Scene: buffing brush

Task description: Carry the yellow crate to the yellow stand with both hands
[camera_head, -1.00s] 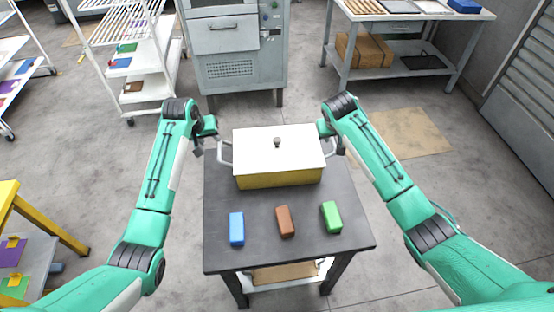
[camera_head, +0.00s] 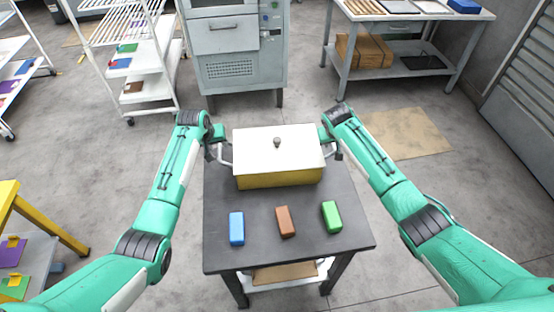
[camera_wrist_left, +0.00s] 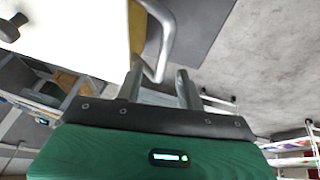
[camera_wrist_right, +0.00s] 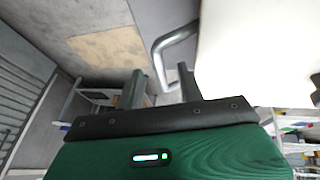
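The yellow crate (camera_head: 280,180) stands on a dark table (camera_head: 260,250), with a white lid, a dark knob and a metal handle at each end. My left gripper (camera_head: 216,149) is at its left handle. In the left wrist view my left gripper (camera_wrist_left: 160,85) is open, with the handle (camera_wrist_left: 158,70) reaching between its fingers. My right gripper (camera_head: 335,150) is at the right handle. In the right wrist view my right gripper (camera_wrist_right: 160,85) is open, with the handle (camera_wrist_right: 162,70) between its fingers. A yellow-framed stand (camera_head: 50,225) is partly visible at the left edge.
A blue block (camera_head: 237,228), a brown block (camera_head: 285,221) and a green block (camera_head: 331,217) are on the table in front of the crate. A grey machine (camera_head: 238,50) stands behind, a white rack (camera_head: 145,95) back left, and a workbench (camera_head: 400,72) back right. Open floor lies left of the table.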

